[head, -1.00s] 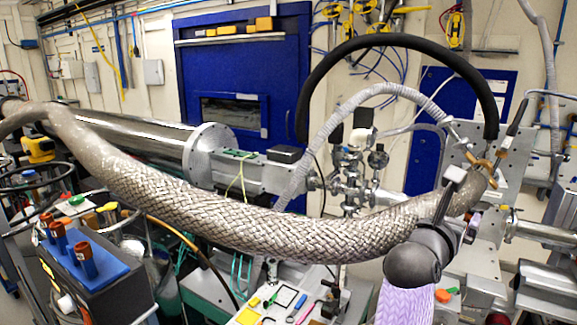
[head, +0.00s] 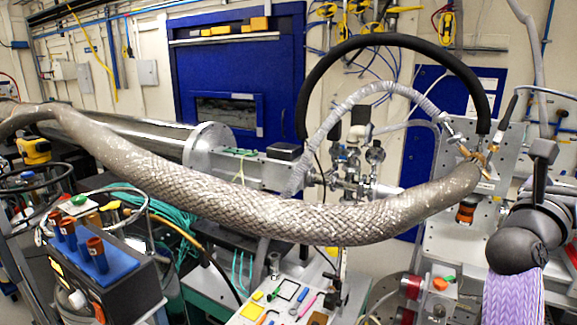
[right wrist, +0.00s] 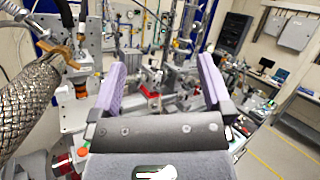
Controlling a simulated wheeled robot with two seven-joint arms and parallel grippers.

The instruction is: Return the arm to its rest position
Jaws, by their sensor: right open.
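My right gripper (right wrist: 162,66) shows in the right wrist view with its two purple fingers spread wide apart. Nothing is between them, and it touches nothing that I can see. The fingers cannot be made out there. My left gripper is in neither view.
A thick braided metal hose (head: 240,205) crosses the head view and also shows at the left of the right wrist view (right wrist: 32,110). A black hose (head: 330,55) arches behind it. A tool board (head: 250,312) lies below. Open floor (right wrist: 285,150) shows at the right in the wrist view.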

